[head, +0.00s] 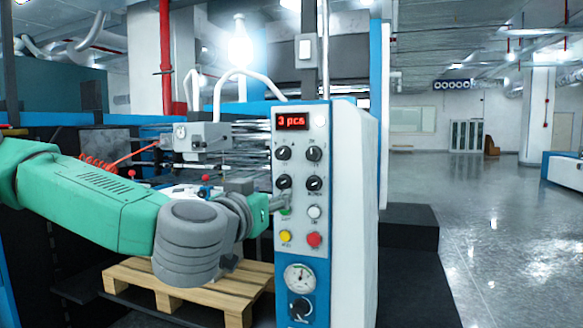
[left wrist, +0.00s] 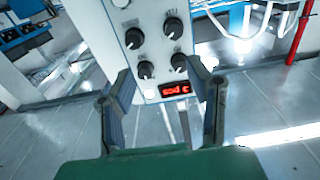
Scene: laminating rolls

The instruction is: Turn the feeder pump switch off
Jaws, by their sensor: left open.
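The white control panel (head: 331,136) carries two rows of black rotary knobs under a red "3 pcs" display (head: 292,121). The upper knobs are left (head: 283,153) and right (head: 313,153); the lower are left (head: 283,183) and right (head: 314,184). The labels are too small to read, so I cannot tell which is the feeder pump switch. My left gripper (head: 281,201) is at the panel's left edge, just below the lower-left knob. In the left wrist view its open fingers (left wrist: 157,68) frame the upside-down panel, with nothing gripped. My right gripper is out of view.
Below the knobs are a white button (head: 314,212), a yellow button (head: 285,237), a red button (head: 314,240), a gauge (head: 300,277) and another black knob (head: 300,308). A wooden pallet (head: 190,285) lies under my left arm. Open floor (head: 490,240) extends right.

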